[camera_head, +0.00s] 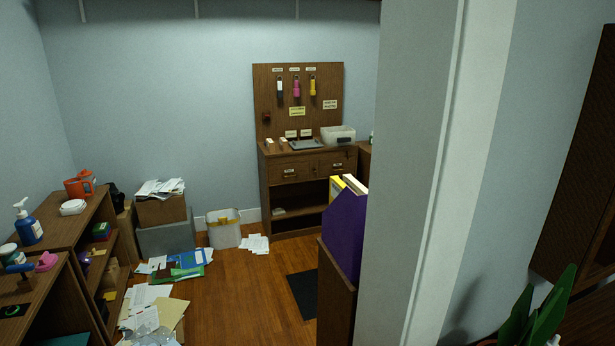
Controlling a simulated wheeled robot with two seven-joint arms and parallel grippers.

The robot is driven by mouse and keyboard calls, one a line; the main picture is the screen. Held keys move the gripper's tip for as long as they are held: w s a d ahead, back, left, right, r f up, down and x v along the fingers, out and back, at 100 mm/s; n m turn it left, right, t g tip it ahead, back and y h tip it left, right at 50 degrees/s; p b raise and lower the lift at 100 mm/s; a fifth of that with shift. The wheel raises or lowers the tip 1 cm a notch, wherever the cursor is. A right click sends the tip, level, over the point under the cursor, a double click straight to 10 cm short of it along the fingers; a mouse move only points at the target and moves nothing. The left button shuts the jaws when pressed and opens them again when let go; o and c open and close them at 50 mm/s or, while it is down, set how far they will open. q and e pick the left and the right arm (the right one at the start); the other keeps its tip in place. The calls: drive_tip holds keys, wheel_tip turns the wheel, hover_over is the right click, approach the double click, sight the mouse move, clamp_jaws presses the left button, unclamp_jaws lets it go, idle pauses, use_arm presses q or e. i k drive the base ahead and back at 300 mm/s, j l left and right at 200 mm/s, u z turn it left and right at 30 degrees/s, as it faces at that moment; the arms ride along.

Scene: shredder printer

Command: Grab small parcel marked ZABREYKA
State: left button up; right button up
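I cannot make out any parcel marked ZABREYKA; no label of that name is readable in the head view. A brown cardboard box (161,211) with papers piled on it stands on a grey box (167,238) by the back wall. Small boxes sit on the shelves of the brown unit (78,222) at the left, too small to read. Neither of my grippers is in view.
A grey-white wall edge (415,180) blocks the right middle. A wooden cabinet with a pegboard (298,105) stands at the back. A white bin (224,232) and scattered papers (150,300) lie left. Wooden floor (245,290) is clear in the middle. A plant (540,315) is lower right.

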sight(283, 144)
drive_tip(key=i+j+u, duration=0.4)
drive_tip(key=i+j, duration=0.15)
drive_tip(key=i, duration=0.25)
drive_tip(key=i+j+u, duration=0.25)
drive_tip(key=i, duration=0.15)
drive_tip(key=i+u, duration=0.2)
drive_tip(key=i, duration=0.2)
drive_tip(key=i+z, duration=0.2)
drive_tip(key=i, duration=0.35)
drive_tip(key=i+j+z, duration=0.2)
drive_tip(key=i, duration=0.4)
drive_tip(key=i+j+z, duration=0.2)
drive_tip(key=i, duration=0.35)
drive_tip(key=i+l+z, duration=0.25)
drive_tip(key=i, duration=0.55)
drive_tip(key=i+z, duration=0.25)
drive_tip(key=i, duration=0.6)
